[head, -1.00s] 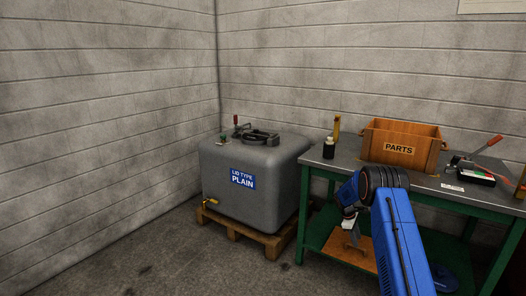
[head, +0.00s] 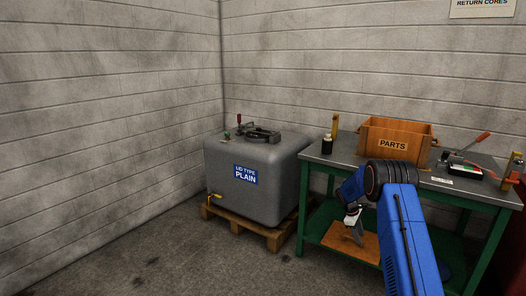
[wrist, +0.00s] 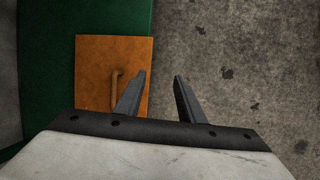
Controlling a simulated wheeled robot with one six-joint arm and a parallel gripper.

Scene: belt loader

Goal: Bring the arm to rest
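My blue arm (head: 402,235) rises from the bottom right of the head view and bends down at its dark joint. My gripper (head: 354,224) hangs below it in front of the green bench. In the wrist view my gripper (wrist: 163,76) points down with its two dark fingers apart. Nothing shows between the fingers. An orange-brown board (wrist: 98,60) with a small handle lies on the green lower shelf (wrist: 50,60), left of the fingers. Grey floor is below and right of them.
The green bench (head: 304,205) carries a wooden PARTS box (head: 390,143), a dark bottle (head: 327,146) and a red-handled tool (head: 470,150). A grey tank (head: 270,180) stands on a wooden pallet (head: 238,229) to the left. The floor at the front left is clear.

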